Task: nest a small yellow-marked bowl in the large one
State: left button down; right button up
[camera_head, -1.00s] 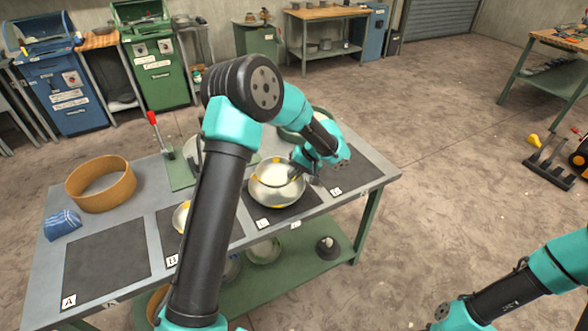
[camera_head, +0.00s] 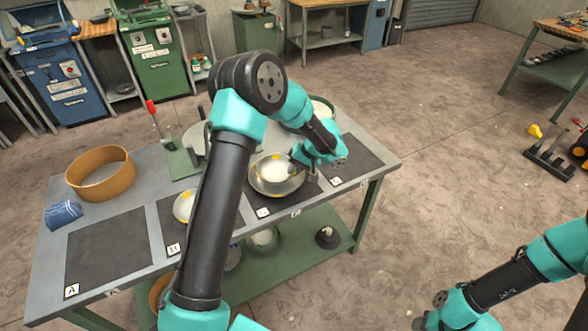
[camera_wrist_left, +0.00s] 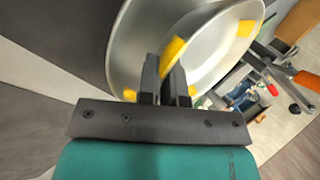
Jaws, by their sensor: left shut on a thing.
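A large metal bowl (camera_head: 262,188) stands on the dark mat marked C. A small pale bowl with yellow marks (camera_head: 272,171) is inside its outline. My left gripper (camera_head: 303,170) is at its right side. In the left wrist view my left gripper (camera_wrist_left: 165,82) is shut on the rim of the small bowl (camera_wrist_left: 215,62), beside a yellow mark. The large bowl (camera_wrist_left: 128,45) shows behind it on the left. The small bowl looks tilted against the large one there; I cannot tell whether they touch.
Another yellow-marked bowl (camera_head: 184,207) is on mat B, partly behind my left arm. Mat A (camera_head: 108,247) is empty. A tan ring (camera_head: 101,178) and a blue cloth (camera_head: 62,214) are at the left. Mat D (camera_head: 355,163) looks bare.

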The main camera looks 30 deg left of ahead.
pick_arm(q)
jog(key=c, duration=1.2)
grip_release()
jog(key=shift+d+r, duration=0.1)
jog(key=shift+r, duration=0.05)
jog(key=v, duration=1.7)
jog(key=shift+r, duration=0.15)
